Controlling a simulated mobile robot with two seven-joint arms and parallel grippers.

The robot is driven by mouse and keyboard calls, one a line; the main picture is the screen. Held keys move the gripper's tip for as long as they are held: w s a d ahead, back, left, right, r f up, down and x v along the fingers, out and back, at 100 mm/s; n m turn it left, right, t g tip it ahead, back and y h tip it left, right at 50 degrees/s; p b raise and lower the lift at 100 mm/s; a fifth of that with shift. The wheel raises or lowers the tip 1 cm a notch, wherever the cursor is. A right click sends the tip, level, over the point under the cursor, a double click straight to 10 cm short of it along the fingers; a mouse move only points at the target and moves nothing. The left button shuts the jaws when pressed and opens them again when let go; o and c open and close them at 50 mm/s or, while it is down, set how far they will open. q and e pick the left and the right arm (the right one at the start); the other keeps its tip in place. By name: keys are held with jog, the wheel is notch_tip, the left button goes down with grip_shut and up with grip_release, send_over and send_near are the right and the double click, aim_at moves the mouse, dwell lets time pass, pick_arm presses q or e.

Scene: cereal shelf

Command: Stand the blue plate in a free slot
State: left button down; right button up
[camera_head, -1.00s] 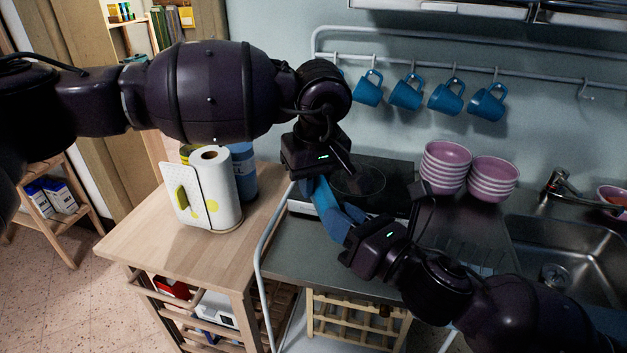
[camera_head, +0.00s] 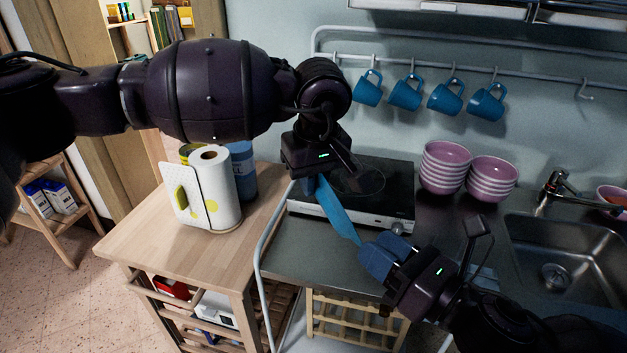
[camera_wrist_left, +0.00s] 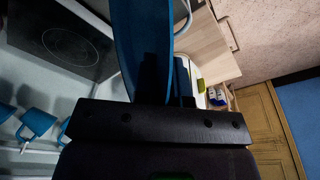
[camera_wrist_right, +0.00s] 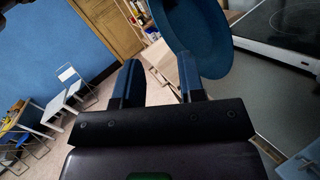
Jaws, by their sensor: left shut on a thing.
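The blue plate (camera_head: 338,214) hangs tilted, nearly edge-on, over the counter in front of the hob. My left gripper (camera_head: 311,186) is shut on its upper edge. The plate also fills the upper middle of the left wrist view (camera_wrist_left: 130,40). My right gripper (camera_head: 376,258) is near the plate's lower end, with its fingers apart. In the right wrist view (camera_wrist_right: 160,82) the plate (camera_wrist_right: 195,35) shows beyond the fingertips, close to the right-hand finger; contact cannot be told. No slot for plates is clearly visible; my right gripper and arm cover part of the counter.
A black hob (camera_head: 355,190) lies behind the plate. Stacked pink bowls (camera_head: 445,168) stand right of it, then the sink (camera_head: 565,255). Blue mugs (camera_head: 405,92) hang on a rail. A paper towel roll (camera_head: 215,185) stands on the wooden cart (camera_head: 150,240) at left.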

pick_arm(q)
jog(key=shift+d+m, duration=0.1)
jog(key=shift+m, duration=0.5)
jog(key=shift+s+d+r+m, duration=0.1)
jog(key=shift+d+m, duration=0.05)
jog(key=shift+m, duration=0.35)
jog(key=shift+r+m+h, duration=0.3)
jog(key=shift+r+m, duration=0.05)
jog(key=shift+m, duration=0.25)
jog(key=s+a+f, duration=0.2)
jog(key=a+f, duration=0.5)
jog(key=a, duration=0.5)
jog(key=s+a+f, duration=0.3)
jog(key=a+f, duration=0.4)
jog(key=a, duration=0.5)
jog(key=shift+f+m, duration=0.3)
jog(key=shift+m, duration=0.1)
pick_arm(e)
jog(key=s+d+f+n+g+h, duration=0.1)
jog(key=s+d+f+n+h, duration=0.2)
jog(key=f+n, duration=0.7)
jog(key=s+d+f+n+g+h, duration=0.1)
jog(key=s+d+f+n+h, duration=0.2)
jog(key=f+n, duration=0.8)
jog(key=s+d+f+n+h, duration=0.3)
jog(key=d+f+n+h, duration=0.3)
jog(key=d+f+n, duration=0.4)
jog(key=shift+f+n+g+h, duration=0.3)
jog(key=shift+f+n+g, duration=0.15)
jog(key=shift+f, duration=0.4)
